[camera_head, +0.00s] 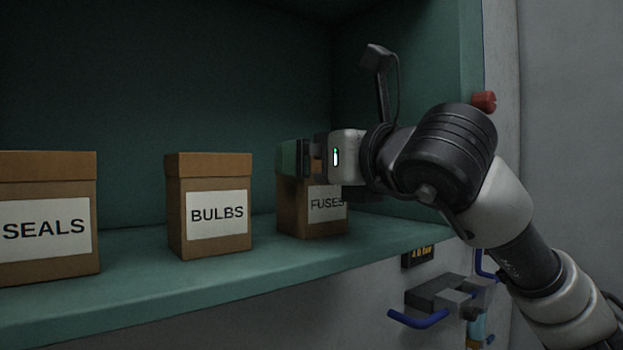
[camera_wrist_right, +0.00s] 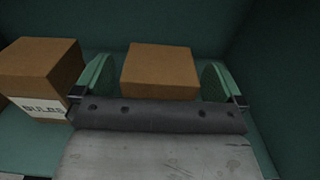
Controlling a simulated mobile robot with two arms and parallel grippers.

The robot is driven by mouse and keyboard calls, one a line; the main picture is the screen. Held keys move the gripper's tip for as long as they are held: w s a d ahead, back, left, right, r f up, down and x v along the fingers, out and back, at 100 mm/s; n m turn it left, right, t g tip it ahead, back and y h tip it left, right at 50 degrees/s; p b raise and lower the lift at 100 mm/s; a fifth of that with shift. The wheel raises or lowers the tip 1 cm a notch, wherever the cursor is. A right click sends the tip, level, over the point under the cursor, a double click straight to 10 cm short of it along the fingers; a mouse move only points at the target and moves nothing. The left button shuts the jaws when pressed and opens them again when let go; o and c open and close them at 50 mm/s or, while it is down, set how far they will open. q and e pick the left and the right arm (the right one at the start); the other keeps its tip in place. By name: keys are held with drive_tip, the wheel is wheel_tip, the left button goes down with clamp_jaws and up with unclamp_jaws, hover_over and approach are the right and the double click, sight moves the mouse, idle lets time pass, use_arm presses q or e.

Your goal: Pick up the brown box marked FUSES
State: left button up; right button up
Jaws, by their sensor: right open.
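The brown box marked FUSES (camera_head: 311,221) stands upright on the green shelf (camera_head: 200,285), to the right of the other boxes. My right gripper (camera_head: 298,158) is at the upper part of this box and hides its top and part of its label in the head view. In the right wrist view the top of the FUSES box (camera_wrist_right: 160,68) lies between the two green fingers of the right gripper (camera_wrist_right: 158,85). The fingers are open, with a gap showing on both sides of the box. My left gripper is not in view.
A brown box marked BULBS (camera_head: 210,205) stands left of the FUSES box, near the left finger in the wrist view (camera_wrist_right: 42,72). A box marked SEALS (camera_head: 48,220) is farther left. The shelf's side wall (camera_head: 462,60) rises on the right. Blue-handled hardware (camera_head: 418,318) hangs below.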

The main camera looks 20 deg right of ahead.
drive_tip(key=shift+p+x, duration=0.55)
drive_tip(key=shift+x, duration=0.5)
drive_tip(key=shift+w+a, duration=0.15)
drive_tip(key=shift+w, duration=0.2)
drive_tip(key=shift+c, duration=0.5)
drive_tip(key=c, duration=1)
drive_tip(key=shift+o, duration=0.2)
